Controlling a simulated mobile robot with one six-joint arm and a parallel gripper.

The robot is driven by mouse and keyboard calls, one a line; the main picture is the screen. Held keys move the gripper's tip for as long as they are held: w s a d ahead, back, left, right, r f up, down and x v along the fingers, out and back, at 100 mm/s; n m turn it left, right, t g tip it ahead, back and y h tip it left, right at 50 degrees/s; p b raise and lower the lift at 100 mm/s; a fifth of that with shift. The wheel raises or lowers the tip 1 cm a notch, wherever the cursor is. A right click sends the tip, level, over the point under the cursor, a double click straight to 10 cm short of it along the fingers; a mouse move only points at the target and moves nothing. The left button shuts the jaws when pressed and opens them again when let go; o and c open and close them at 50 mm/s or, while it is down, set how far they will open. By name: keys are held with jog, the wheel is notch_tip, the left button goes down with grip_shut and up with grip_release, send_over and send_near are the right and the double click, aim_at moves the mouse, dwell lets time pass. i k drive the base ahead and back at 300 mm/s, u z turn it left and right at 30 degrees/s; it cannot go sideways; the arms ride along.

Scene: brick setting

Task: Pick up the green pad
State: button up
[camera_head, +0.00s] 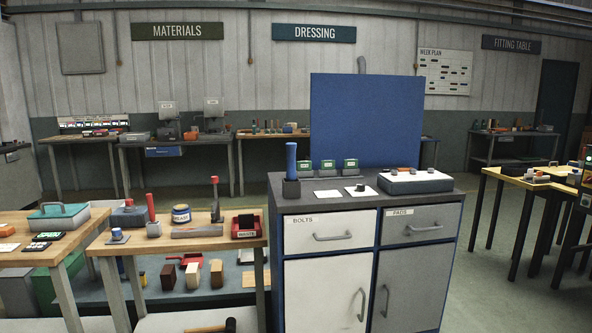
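No loose green pad can be told for sure. Three small green items with pale labels stand in a row at the back of the cabinet top: a left one (307,169), a middle one (328,168) and a right one (350,166). Whether any is a pad is too small to tell. The cabinet (455,200) has a shut grey drawer (425,222) at upper right, with a label that seems to read PADS. The shut white drawer (300,236) beside it is labelled BOLTS. My gripper is not in view.
The cabinet top also holds a blue upright handle (291,160), white cards and a grey-white box (415,182) at right. A blue panel (366,115) rises behind. Wooden benches with tools (185,248) stand left, a yellow-topped table (510,178) right. Floor between cabinet and right table looks clear.

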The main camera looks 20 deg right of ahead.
aim_at(302, 165)
jog(key=u, duration=0.75)
jog(key=i, duration=0.45)
jog(key=z, duration=0.05)
jog(key=k, duration=0.55)
jog(key=z, duration=0.15)
jog(key=i, duration=0.55)
jog(key=u, duration=0.05)
